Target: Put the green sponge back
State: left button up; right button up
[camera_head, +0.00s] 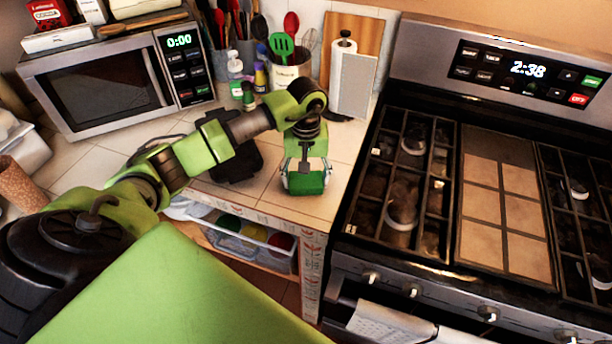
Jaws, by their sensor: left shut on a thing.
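The green sponge (306,184) is at the front right part of the tiled counter, in my left gripper. My left gripper (306,178) points down and is shut on the sponge, with a finger at each side of it. The sponge is low over the counter near its front edge; I cannot tell whether it touches the tiles. My left arm reaches in from the lower left across the counter. My right gripper is not in view.
A microwave (107,82) stands at the back left. A utensil crock (287,76) and a paper towel roll (343,68) stand behind the gripper. The stove (400,185) is to the right. An open drawer or shelf with a clear bin (240,240) is below the counter.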

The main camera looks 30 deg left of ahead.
aim_at(306, 178)
pick_arm(q)
jog(key=shift+f, duration=0.15)
jog(key=o, duration=1.1)
jog(key=shift+c, duration=0.2)
jog(key=shift+r, duration=0.3)
notch_tip(306, 178, up, 12)
jog(key=b, duration=0.3)
jog(key=shift+b, duration=0.35)
jog(key=shift+f, duration=0.15)
